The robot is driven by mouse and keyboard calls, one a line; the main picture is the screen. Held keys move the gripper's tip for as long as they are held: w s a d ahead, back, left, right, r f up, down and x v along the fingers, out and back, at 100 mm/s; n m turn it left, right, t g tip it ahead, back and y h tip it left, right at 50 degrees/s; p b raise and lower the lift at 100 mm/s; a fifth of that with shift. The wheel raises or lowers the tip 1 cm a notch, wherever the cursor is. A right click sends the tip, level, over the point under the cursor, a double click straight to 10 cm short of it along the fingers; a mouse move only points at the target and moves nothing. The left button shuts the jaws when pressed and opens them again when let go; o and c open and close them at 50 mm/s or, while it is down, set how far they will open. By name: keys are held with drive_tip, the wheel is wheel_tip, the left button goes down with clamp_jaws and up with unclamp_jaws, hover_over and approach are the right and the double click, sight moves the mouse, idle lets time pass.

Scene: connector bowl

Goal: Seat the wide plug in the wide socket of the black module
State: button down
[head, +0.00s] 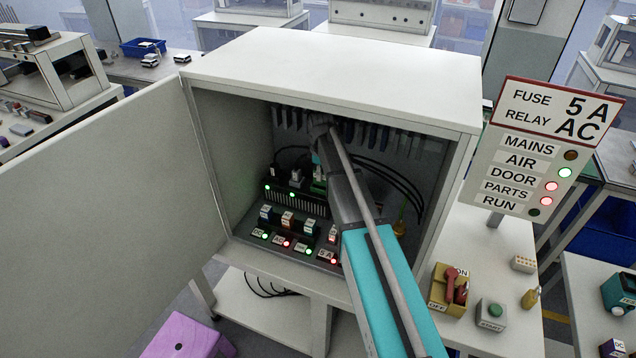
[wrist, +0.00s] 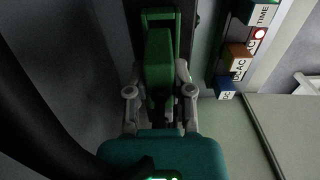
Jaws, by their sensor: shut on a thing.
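My gripper (wrist: 160,82) is shut on a green plug (wrist: 158,62), one grey finger on each side of it. In the wrist view the plug's far end is at or over a green frame-like part (wrist: 160,13), perhaps the wide socket; I cannot tell whether the two are mated. In the head view my arm reaches into the open cabinet and hides most of the gripper. The black module (head: 284,196), with a ribbed front and green lamps, stands at the back of the cabinet. Green parts (head: 318,186) show at its right, partly covered by my arm.
The cabinet (head: 330,68) encloses the arm with its roof and walls; its door (head: 100,215) stands open at left. Labelled blocks (head: 288,222) with lamps line the front floor. Black cables (head: 385,172) hang at right. A sign (head: 537,150) and a shelf with switches are outside right.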

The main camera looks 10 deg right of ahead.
drive_tip(key=shift+f+b, duration=1)
drive_tip(key=shift+f, duration=0.3)
drive_tip(key=shift+f, duration=0.15)
drive_tip(key=c, duration=0.5)
unclamp_jaws()
drive_tip(key=shift+r, duration=0.2)
wheel_tip(320, 180, up, 12)
drive_tip(key=p, duration=1.2)
drive_tip(key=shift+s, duration=0.1)
